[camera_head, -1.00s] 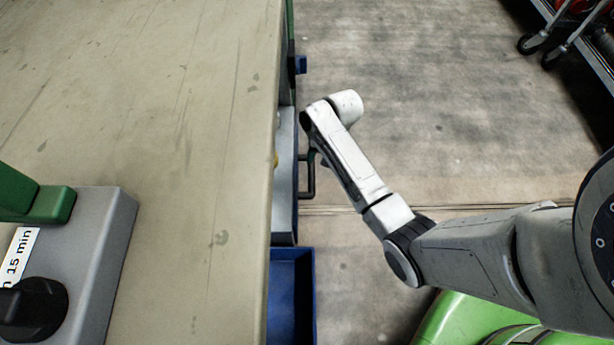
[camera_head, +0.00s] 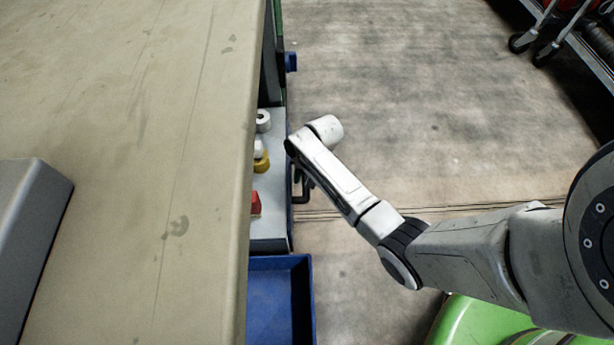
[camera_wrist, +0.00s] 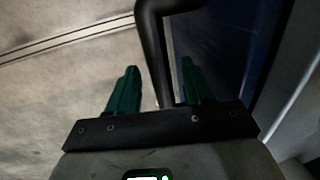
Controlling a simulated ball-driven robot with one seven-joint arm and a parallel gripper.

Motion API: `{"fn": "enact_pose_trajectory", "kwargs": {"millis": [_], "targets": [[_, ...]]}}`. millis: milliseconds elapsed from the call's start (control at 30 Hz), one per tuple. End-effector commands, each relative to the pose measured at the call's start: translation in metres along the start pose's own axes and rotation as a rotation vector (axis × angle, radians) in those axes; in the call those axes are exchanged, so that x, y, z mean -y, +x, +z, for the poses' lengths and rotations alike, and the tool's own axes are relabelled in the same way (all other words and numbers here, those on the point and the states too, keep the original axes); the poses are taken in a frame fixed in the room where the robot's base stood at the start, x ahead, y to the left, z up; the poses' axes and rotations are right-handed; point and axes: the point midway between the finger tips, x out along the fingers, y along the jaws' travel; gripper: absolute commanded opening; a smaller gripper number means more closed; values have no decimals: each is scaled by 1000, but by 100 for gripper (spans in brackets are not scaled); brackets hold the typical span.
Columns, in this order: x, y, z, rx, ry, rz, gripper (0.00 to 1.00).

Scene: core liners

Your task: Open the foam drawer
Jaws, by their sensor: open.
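A drawer (camera_head: 268,228) with a grey inside and blue front sticks out from under the bench in the head view. A white roll (camera_head: 263,121), a yellow piece (camera_head: 261,163) and a red piece (camera_head: 255,203) lie in it. I cannot tell any foam. Its black handle (camera_head: 304,190) is on the front, partly hidden by my arm. In the wrist view the handle (camera_wrist: 155,45) reaches between the green fingers of my gripper (camera_wrist: 158,90). The gripper is open, with a gap beside the bar. Whether a finger touches it is unclear. The fingers are hidden in the head view.
The bench top (camera_head: 130,150) fills the left, with a grey box (camera_head: 30,220) on it. A wheeled rack (camera_head: 560,35) stands at the far right. The floor (camera_head: 420,120) beyond my arm is clear.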

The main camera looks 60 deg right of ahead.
Motion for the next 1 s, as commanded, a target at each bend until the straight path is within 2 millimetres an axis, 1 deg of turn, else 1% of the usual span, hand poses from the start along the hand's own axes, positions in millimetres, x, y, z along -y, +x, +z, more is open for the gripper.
{"fn": "enact_pose_trajectory", "kwargs": {"millis": [33, 67, 567, 1000], "targets": [[0, 0, 0, 0, 0, 0, 51], [0, 0, 0, 0, 0, 0, 48], [0, 0, 0, 0, 0, 0, 0], [-2, -1, 0, 1, 0, 0, 0]]}}
